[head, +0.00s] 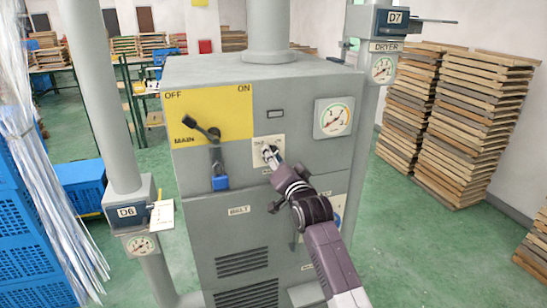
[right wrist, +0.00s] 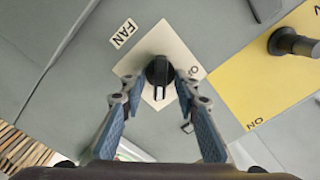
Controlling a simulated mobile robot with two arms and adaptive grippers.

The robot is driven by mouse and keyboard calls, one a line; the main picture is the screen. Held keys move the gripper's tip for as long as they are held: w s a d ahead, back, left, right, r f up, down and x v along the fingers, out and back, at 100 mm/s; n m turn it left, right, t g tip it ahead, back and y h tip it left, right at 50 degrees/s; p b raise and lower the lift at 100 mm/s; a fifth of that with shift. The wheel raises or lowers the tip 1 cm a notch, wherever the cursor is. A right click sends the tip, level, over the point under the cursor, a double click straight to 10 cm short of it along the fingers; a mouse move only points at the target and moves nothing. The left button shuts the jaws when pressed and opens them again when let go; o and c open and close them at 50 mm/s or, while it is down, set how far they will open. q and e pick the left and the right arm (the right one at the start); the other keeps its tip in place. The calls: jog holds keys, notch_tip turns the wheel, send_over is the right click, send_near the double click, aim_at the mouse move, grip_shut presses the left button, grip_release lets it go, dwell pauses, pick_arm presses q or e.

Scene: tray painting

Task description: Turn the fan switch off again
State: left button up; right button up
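The fan switch (right wrist: 159,70) is a black rotary knob on a cream plate (right wrist: 176,42) labelled FAN. In the head view the cream plate (head: 260,141) is on the front of the grey cabinet, and my gripper covers most of the knob. My right gripper (right wrist: 157,84) is open, with one fingertip on each side of the knob and small gaps visible. It also shows at the plate in the head view (head: 271,156). The knob's ridge runs roughly up and down in the right wrist view. The plate's position lettering is only partly readable. My left gripper is not in view.
A gauge (head: 335,118) is to the right. Pipes with boxes D6 (head: 128,212) and D7 (head: 394,18) flank the cabinet.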

grip_shut()
jog(key=shift+a+n, duration=0.1)
jog(key=shift+n, duration=8.9)
jog(key=shift+f, duration=0.1)
grip_release()
